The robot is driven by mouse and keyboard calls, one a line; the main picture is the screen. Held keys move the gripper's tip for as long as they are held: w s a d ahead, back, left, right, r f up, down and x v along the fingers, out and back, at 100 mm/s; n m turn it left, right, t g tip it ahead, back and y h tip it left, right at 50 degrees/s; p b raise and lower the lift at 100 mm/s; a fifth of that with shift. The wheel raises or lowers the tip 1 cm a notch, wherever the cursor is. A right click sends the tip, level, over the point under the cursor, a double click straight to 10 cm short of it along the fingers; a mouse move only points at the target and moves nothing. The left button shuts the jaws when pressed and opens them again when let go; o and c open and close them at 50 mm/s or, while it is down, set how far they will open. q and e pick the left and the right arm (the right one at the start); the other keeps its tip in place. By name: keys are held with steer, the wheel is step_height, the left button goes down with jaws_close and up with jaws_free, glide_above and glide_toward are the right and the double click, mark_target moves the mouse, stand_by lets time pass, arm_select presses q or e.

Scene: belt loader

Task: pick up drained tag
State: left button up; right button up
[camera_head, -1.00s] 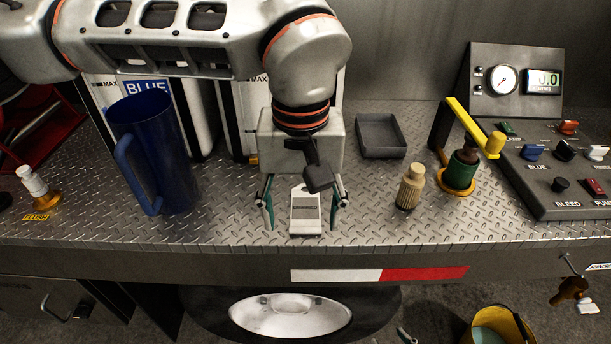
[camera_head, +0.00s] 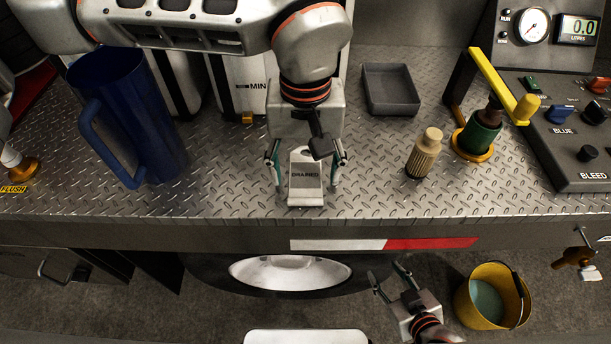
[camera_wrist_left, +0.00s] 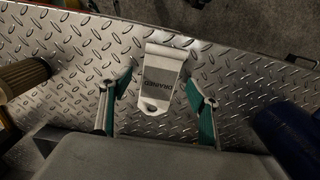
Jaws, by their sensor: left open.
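The drained tag (camera_head: 306,184) is a pale tag with a grey panel reading "DRAINED". It lies on the tread-plate deck near the front edge. My left gripper (camera_head: 306,180) is above it, pointing down, with one finger on each side of the tag. In the left wrist view the tag (camera_wrist_left: 162,78) sits between the open fingers of the left gripper (camera_wrist_left: 158,102), with gaps visible on both sides. My right gripper (camera_head: 389,279) is low in front of the deck edge, its fingers apart and nothing between them.
A blue jug (camera_head: 140,130) stands left on the deck. A yellow bucket (camera_head: 465,307) is on the floor.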

arm_select(q)
steer(key=shift+f, duration=0.4)
steer(key=c, duration=1.2)
steer(key=shift+o, duration=0.2)
